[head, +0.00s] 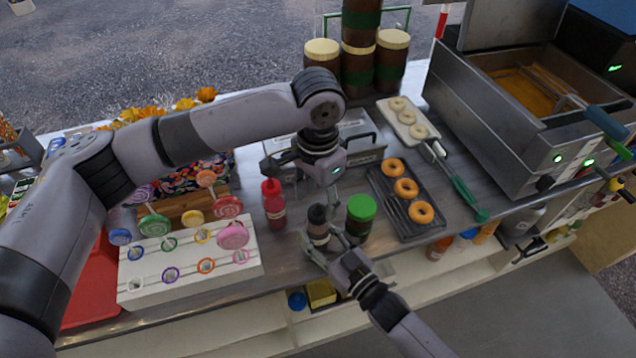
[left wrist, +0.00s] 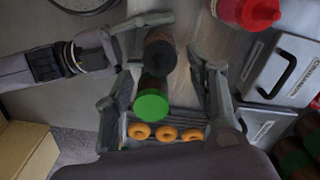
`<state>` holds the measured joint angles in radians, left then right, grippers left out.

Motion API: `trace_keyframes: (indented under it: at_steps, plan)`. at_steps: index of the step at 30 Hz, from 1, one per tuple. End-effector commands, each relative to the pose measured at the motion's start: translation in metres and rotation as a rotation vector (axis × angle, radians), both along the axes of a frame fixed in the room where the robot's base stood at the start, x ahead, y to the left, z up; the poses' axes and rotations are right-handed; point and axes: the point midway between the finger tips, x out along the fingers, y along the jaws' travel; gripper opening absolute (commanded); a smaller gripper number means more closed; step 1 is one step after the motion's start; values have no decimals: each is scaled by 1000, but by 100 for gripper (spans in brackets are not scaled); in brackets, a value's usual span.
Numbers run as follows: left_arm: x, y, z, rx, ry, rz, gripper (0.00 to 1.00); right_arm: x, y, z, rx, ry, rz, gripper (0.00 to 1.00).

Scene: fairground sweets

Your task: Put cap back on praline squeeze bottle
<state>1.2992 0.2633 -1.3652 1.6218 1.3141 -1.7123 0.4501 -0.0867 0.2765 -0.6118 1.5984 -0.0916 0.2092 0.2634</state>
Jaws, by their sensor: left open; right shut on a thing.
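The praline squeeze bottle (head: 319,234) stands upright near the counter's front edge, brown with a dark top; whether that top is a separate cap I cannot tell. My right gripper (head: 325,246) is shut on its lower body. In the left wrist view the bottle (left wrist: 160,50) shows between my left fingers, with the right gripper (left wrist: 135,42) around it from the left. My left gripper (head: 308,190) is open and empty, just above and behind the bottle.
A red squeeze bottle (head: 274,207) stands to the left, near a white lollipop stand (head: 190,285). A dark rack of doughnuts (head: 420,232) lies to the right, with a fryer (head: 520,150) beyond. Lidded steel bins (head: 365,140) are behind. Large brown jars (head: 390,62) stand at the back.

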Motion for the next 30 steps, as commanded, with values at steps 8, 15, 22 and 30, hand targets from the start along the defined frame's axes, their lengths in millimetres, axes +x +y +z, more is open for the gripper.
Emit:
trace_keyframes:
  at_steps: [8,15,22,30]
  plan:
    - [0,0,-33,0,0,-1,51,0,0,0,0,0,0,0]
    - [0,0,-38,0,0,-1,51,0,0,0,0,0,0,0]
    - [0,0,-37,0,0,-1,45,0,0,0,0,0,0,0]
    - [0,0,-37,0,0,-1,27,0,0,0,0,0,0,0]
